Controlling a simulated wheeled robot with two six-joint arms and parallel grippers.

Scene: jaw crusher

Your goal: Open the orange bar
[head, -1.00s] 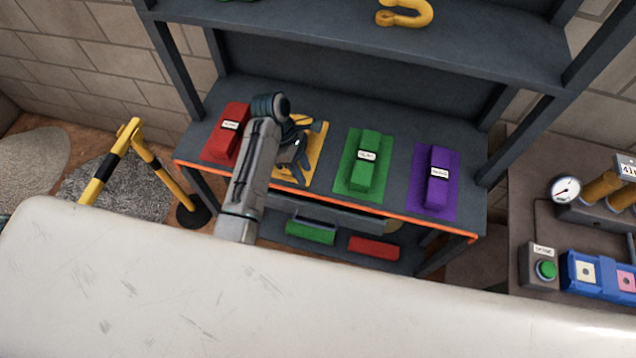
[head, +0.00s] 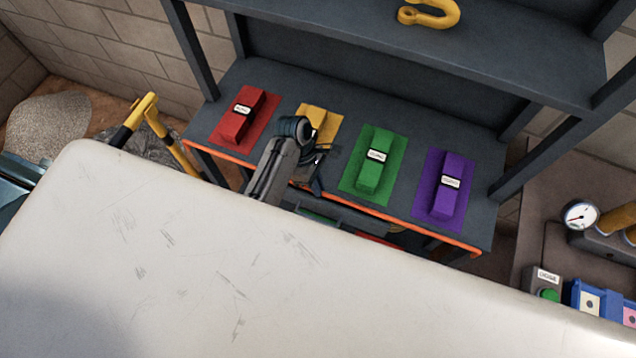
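An orange bar (head: 415,229) runs along the front edge of a dark grey bench (head: 340,113). My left gripper (head: 322,167) is near the middle-left of this edge, in front of the yellow block (head: 318,121). Its dark fingers look spread apart, with nothing visible between them. My arm and gripper hide part of the bar, and I cannot tell whether a finger touches it. My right gripper is not in view.
Red (head: 241,116), green (head: 375,165) and purple (head: 447,190) blocks sit on matching mats on the bench. A white scratched surface (head: 180,250) fills the foreground and hides the space below. A yellow-and-black barrier (head: 133,118) stands at left.

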